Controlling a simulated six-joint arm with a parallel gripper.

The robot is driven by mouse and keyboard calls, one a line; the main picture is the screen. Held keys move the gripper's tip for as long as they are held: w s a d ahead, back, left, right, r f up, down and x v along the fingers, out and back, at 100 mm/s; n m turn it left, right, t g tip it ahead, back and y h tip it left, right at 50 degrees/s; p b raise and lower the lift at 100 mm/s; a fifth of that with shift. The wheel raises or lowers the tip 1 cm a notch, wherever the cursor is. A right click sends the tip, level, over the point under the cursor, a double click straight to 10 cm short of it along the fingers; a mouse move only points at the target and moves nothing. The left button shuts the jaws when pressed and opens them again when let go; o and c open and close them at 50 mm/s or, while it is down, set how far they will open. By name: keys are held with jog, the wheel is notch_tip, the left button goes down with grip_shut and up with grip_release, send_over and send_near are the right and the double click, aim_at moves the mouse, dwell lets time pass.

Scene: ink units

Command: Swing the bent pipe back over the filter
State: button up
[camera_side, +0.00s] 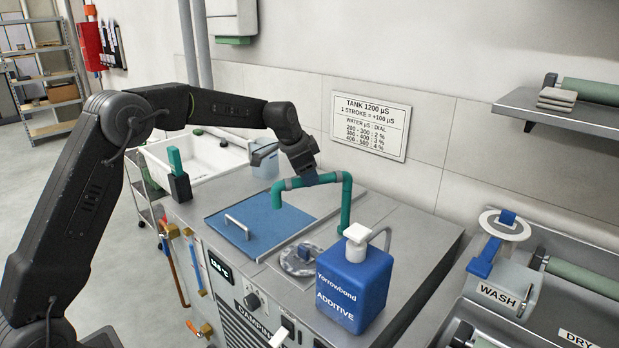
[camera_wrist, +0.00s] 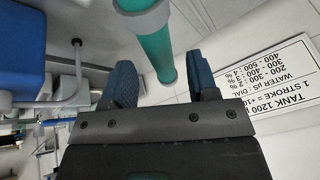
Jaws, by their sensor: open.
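The bent pipe (camera_side: 346,205) is green with grey-green collars. It rises from the steel unit's top and bends left, and its short free end (camera_side: 277,199) points down above the blue lid. My gripper (camera_side: 311,180) is at the pipe's horizontal run. In the wrist view the jaws (camera_wrist: 163,84) are open, with the pipe (camera_wrist: 154,48) across the gap between the blue fingertips. I cannot tell whether a finger touches it.
A blue additive bottle (camera_side: 352,285) with a white cap stands close in front of the pipe. The blue lid (camera_side: 262,222) has a metal handle. A white sink (camera_side: 205,158) lies behind left, and a wash station (camera_side: 502,296) is at right. A sign (camera_side: 371,118) hangs behind.

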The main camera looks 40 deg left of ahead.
jog(key=shift+x, duration=1.1)
jog(key=shift+c, duration=0.5)
grip_shut()
